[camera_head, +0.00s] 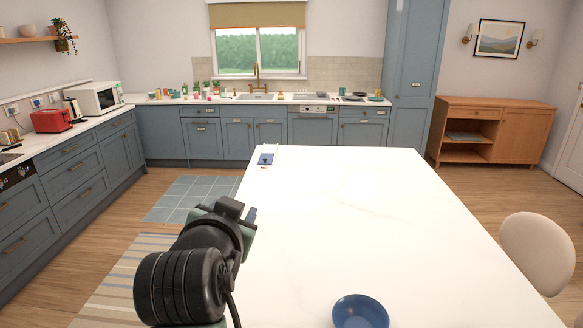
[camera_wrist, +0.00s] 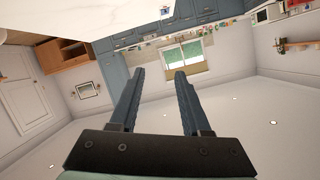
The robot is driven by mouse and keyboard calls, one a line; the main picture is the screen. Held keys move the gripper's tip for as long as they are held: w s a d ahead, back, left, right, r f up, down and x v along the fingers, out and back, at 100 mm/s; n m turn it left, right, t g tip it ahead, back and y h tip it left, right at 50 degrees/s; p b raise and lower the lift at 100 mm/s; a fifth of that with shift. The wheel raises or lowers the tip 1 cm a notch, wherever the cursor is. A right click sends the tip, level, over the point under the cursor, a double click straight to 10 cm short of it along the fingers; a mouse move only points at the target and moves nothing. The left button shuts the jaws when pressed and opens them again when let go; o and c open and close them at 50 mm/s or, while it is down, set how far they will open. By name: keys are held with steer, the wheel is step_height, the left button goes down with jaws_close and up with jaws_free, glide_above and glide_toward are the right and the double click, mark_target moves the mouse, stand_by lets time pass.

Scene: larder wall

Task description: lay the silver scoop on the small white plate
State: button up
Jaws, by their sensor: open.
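I cannot make out the silver scoop or the small white plate in either view. My gripper (camera_head: 251,214) is over the left edge of the white island in the head view, partly hidden behind my own wrist. In the wrist view, my gripper (camera_wrist: 160,74) has its two fingers apart with nothing between them. That view is turned over and looks across the room towards the window.
The white island top (camera_head: 340,220) is mostly clear. A blue bowl (camera_head: 360,312) stands at its near edge. A small white-and-blue item (camera_head: 267,158) lies at its far left corner. A beige chair (camera_head: 537,252) stands at the right. Small items crowd the back counter (camera_head: 235,99).

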steer(key=s+d+r+n+t, duration=0.1)
steer(key=s+d+r+t, duration=0.2)
steer(key=r, duration=0.5)
steer(key=s+d+r+n+t, duration=0.1)
steer(key=s+d+r+t, duration=0.2)
steer(key=r, duration=0.5)
steer(key=s+d+r+n+t, duration=0.2)
steer(key=s+r+t, duration=0.5)
steer(key=s+r, duration=0.5)
steer(key=shift+s+d+r, duration=0.4)
steer(key=shift+s+d, duration=0.25)
steer(key=shift+s, duration=0.25)
steer(key=shift+f, duration=0.1)
